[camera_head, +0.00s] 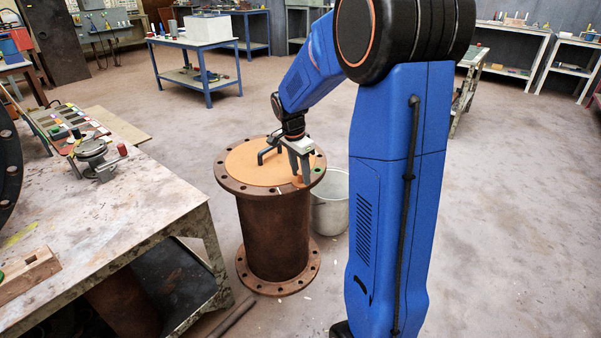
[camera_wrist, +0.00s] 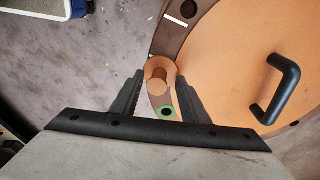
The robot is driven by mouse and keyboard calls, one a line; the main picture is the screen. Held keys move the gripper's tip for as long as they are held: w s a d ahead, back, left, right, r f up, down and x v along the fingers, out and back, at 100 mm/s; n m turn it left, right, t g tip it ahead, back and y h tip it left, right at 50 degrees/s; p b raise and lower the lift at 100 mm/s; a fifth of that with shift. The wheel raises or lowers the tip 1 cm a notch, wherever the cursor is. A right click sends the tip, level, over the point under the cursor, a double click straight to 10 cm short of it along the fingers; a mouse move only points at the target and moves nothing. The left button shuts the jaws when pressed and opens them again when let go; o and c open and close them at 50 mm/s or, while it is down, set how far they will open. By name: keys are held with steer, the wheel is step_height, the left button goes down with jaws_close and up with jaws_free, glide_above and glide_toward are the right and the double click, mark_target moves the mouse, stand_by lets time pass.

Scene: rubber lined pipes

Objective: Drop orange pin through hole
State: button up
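An upright rusty pipe (camera_head: 275,235) with bolt-hole flanges stands on the floor, its top covered by an orange disc (camera_head: 240,163) with a black handle (camera_wrist: 282,88). My gripper (camera_head: 302,178) is over the right part of the top flange. In the wrist view, the orange pin (camera_wrist: 160,76) sits between the fingertips of my gripper (camera_wrist: 160,82), which appear shut on it. A green-ringed hole (camera_wrist: 167,113) shows on the flange just below the pin in the picture, apart from it. The pin's lower end is hidden, and the pin is not clear in the head view.
A grey metal bucket (camera_head: 330,205) stands right behind the pipe. A worn workbench (camera_head: 120,215) with a vise-like tool (camera_head: 95,160) and a wooden block (camera_head: 28,272) is at left. Open floor lies behind, with blue-framed tables (camera_head: 205,85) farther back.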

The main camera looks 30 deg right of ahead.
step_height(320, 180, up, 17)
steer(key=a, duration=0.2)
steer(key=shift+a, duration=0.35)
stand_by(0.3)
steer(key=s+a+n+t, duration=0.1)
steer(key=s+a+n, duration=0.3)
steer(key=s, duration=0.4)
steer(key=s+a+n+t, duration=0.1)
steer(key=s+a+n, duration=0.3)
steer(key=s, duration=0.4)
steer(key=s+a+f+n+t+y, duration=0.1)
steer(key=s+a+f+n, duration=0.1)
steer(key=s+f+n, duration=0.2)
steer(key=s+a+f+n+t, duration=0.1)
steer(key=s+a+f+n, duration=0.2)
steer(key=s, duration=0.7)
steer(key=shift+f+n+t+y, duration=0.3)
steer(key=shift+f+n+y, duration=0.1)
steer(key=shift+n, duration=0.7)
steer(key=shift+s+a, duration=0.1)
